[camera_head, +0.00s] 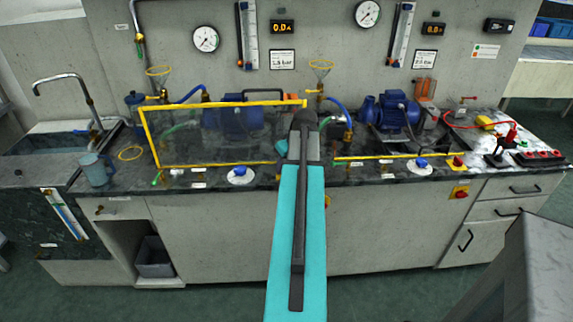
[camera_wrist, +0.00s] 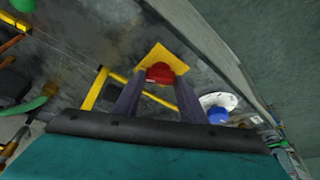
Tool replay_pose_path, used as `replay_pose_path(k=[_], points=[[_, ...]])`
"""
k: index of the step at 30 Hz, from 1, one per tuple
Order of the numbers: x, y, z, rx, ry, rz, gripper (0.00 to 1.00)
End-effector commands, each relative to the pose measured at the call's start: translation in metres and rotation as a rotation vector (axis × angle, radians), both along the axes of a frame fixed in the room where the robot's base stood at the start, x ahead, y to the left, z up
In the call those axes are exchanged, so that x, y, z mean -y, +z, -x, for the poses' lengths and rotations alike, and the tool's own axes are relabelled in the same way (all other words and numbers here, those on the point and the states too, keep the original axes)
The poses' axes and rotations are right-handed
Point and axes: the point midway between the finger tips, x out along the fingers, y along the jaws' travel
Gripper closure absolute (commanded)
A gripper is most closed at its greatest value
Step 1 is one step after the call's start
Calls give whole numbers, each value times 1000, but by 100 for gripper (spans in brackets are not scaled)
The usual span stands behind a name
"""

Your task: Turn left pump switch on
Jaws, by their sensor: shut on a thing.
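The left pump switch is a red knob (camera_wrist: 160,73) on a yellow plate (camera_wrist: 158,54), seen in the wrist view. My gripper (camera_wrist: 159,84) has one dark finger on each side of the red knob and is shut on it. The fingers hide part of the knob, so its turn angle cannot be read. The blue left pump (camera_head: 234,121) stands on the bench behind a yellow-framed clear guard (camera_head: 222,103).
A blue knob on a white disc (camera_head: 240,172) lies left of my arm; it also shows in the wrist view (camera_wrist: 218,115). The right pump (camera_head: 392,112) has a similar red-and-yellow switch (camera_head: 457,161). A jug (camera_head: 95,169) stands by the sink. The left display (camera_head: 283,26) appears to read 0.0.

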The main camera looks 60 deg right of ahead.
Motion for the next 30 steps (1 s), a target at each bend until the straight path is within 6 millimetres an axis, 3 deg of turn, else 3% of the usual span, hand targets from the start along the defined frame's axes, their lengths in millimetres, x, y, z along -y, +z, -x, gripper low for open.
replay_pose_path(k=[18, 30], points=[[-3, 1, -2, -2, -439, 0, 85], [-3, 0, -2, -1, -564, 0, 85]])
